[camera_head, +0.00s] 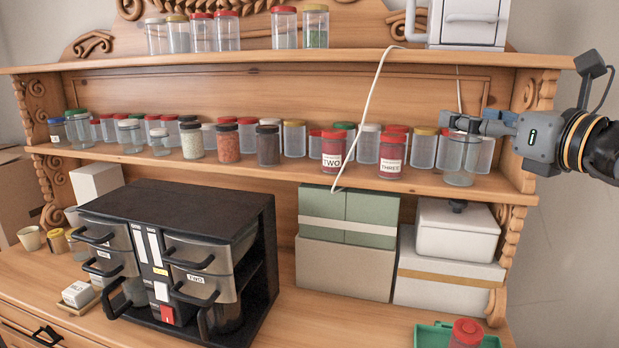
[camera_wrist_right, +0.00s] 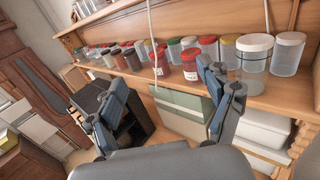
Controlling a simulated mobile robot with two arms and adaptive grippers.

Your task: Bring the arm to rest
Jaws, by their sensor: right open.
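My right arm comes in from the right in the head view. Its gripper (camera_head: 476,123) is at the right end of the middle shelf, overlapping the top of a clear jar (camera_head: 461,163). The wrist view shows the two blue-grey fingers (camera_wrist_right: 160,88) spread apart with nothing between them. In that view the clear jar with a white lid (camera_wrist_right: 254,62) stands upright on the shelf, beyond and to the right of the right finger, not between the fingers. My left gripper is not in view.
The middle shelf (camera_head: 300,172) holds a row of jars, including red ones labelled TWO (camera_head: 333,152) and THREE (camera_head: 391,158). A pale cord (camera_head: 366,110) hangs in front. Below are a black drawer unit (camera_head: 240,215), boxes (camera_head: 345,265) and a green tray (camera_head: 428,335).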

